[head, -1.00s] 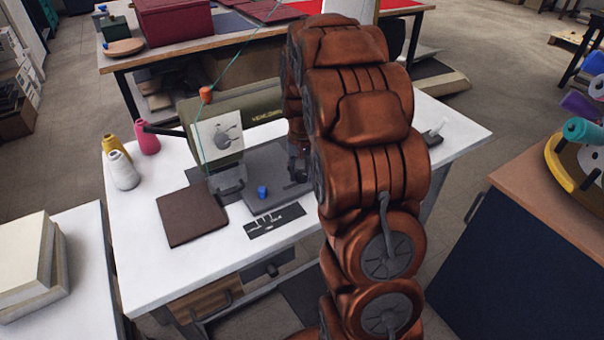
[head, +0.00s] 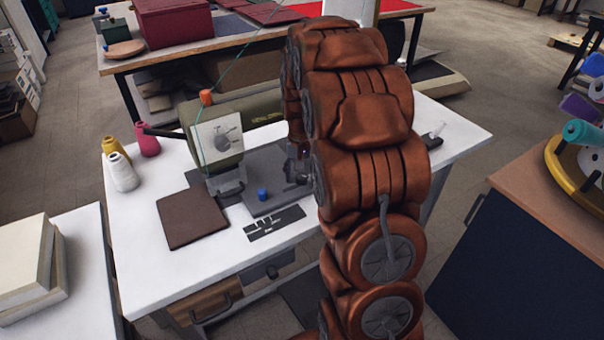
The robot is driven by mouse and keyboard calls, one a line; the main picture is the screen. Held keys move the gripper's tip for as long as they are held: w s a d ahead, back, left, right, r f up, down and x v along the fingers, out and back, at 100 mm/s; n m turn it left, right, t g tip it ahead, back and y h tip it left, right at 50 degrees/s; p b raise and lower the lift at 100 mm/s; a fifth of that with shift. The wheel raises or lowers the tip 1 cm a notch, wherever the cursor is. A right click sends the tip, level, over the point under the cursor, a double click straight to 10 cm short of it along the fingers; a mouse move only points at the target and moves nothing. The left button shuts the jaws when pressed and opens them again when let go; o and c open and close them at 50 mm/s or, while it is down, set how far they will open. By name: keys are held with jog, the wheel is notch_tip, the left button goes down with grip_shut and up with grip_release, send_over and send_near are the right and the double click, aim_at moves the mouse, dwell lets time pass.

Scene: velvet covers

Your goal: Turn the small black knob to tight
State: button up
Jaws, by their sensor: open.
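The sewing machine (head: 225,120) stands on the white table with an olive-green body. Its pale end plate carries a small dark round part (head: 226,140), which looks like the black knob; its marks are too small to read. My gripper (head: 296,175) is at the right of the machine bed, low over it, and partly hidden behind my copper-coloured arm. It is open, and I see nothing between its fingers. It is apart from the dark round part, to its right. A blue knob-like piece (head: 263,194) stands on the grey machine bed, left of my gripper.
A brown square pad (head: 192,218) lies in front of the machine on the white table (head: 150,270). A black marked strip (head: 274,223) lies beside it. White (head: 122,172), yellow (head: 112,147) and pink (head: 146,139) thread cones stand at left. An orange piece (head: 207,97) tops the machine.

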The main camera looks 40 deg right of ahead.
aim_at(301, 176)
notch_tip(301, 176, up, 12)
dwell(0.6)
dwell(0.4)
jog(key=s+a+r+n+p, duration=0.3)
jog(key=s+a+r+p, duration=0.15)
jog(key=s+a, duration=0.8)
jog(key=s+a+n+g+p, duration=0.1)
jog(key=s+a, duration=0.3)
jog(key=s, duration=0.5)
jog(key=s+a+n+p, duration=0.1)
jog(key=s+a+n, duration=0.2)
jog(key=s, duration=0.6)
jog(key=shift+a+f+g+p, duration=0.35)
jog(key=shift+a+f+g, duration=0.05)
jog(key=shift+a, duration=0.25)
